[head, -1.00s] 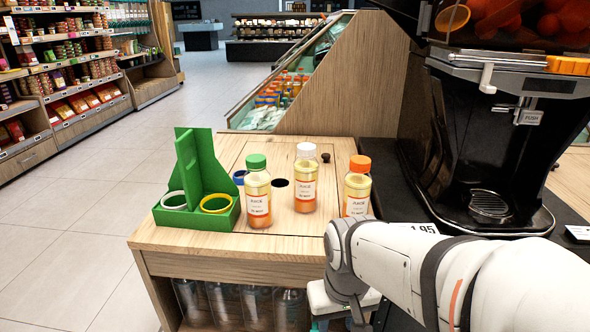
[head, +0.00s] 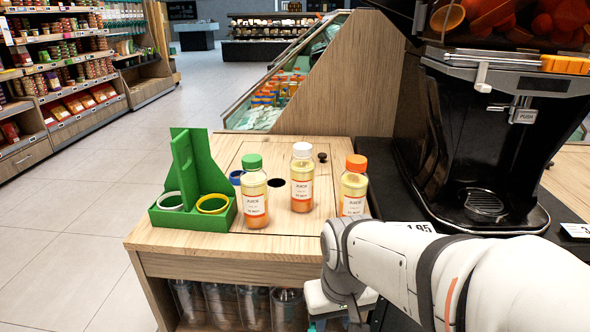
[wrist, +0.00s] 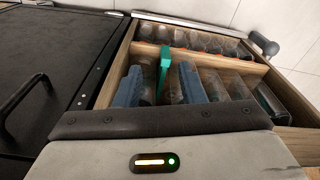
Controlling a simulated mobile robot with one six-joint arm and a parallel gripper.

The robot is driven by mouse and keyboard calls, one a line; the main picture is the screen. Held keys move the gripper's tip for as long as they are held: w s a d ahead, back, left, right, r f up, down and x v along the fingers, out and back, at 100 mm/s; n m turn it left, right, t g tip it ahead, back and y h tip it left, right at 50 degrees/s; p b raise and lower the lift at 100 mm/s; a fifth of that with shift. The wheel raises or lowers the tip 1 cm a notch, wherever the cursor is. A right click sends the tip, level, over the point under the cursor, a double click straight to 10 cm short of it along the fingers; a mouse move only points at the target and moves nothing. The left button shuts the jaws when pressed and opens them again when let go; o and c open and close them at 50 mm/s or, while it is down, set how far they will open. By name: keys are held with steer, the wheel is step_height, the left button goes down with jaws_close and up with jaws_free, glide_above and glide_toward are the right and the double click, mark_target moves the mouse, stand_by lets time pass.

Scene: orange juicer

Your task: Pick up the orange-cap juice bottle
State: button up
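The orange-cap juice bottle (head: 354,190) stands upright at the right of the wooden counter top, with yellow and orange juice and a white label. The arm partly covers its base. A white-cap bottle (head: 302,180) and a green-cap bottle (head: 255,195) stand to its left. My gripper is below the counter top, mostly out of the head view. In the wrist view, my gripper (wrist: 161,92) has two blue-grey fingers apart with no bottle held between them. The orange-cap bottle is not seen there.
A green holder (head: 212,215) with white and yellow rings stands at the counter's left. A black juicer (head: 485,150) stands at the right. The counter has a round hole (head: 276,183). Clear bottles (head: 222,305) fill the shelf below. Open floor lies left.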

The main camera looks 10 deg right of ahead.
steer(key=shift+o, duration=0.7)
steer(key=shift+r, duration=0.1)
steer(key=o, duration=0.7)
steer(key=shift+m+g, duration=0.3)
steer(key=shift+m, duration=0.5)
steer(key=w+r+p, duration=0.2)
steer(key=r+p, duration=0.2)
steer(key=w+d+r+p, duration=0.1)
steer(key=w+r+p, duration=0.1)
steer(key=r+p, duration=0.2)
steer(key=w+d+r+p, duration=0.1)
steer(key=w+r+p, duration=0.1)
steer(key=r+p, duration=0.2)
steer(key=shift+w+d+r+p, duration=0.25)
steer(key=shift+w+r+p, duration=0.15)
steer(key=shift+p, duration=0.5)
steer(key=shift+o, duration=0.2)
steer(key=m+p, duration=0.3)
steer(key=p, duration=1.7)
glide_toward(357, 160)
steer(key=shift+g, duration=0.3)
steer(key=f, duration=0.5)
steer(key=shift+w+d+f, duration=0.15)
steer(key=shift+w, duration=0.05)
steer(key=shift+w+d, duration=0.1)
steer(key=shift+w, duration=0.05)
steer(key=shift+w+f, duration=0.15)
steer(key=shift+f, duration=1.8)
steer(key=shift+w+f, duration=0.1)
steer(key=shift+f, duration=1.9)
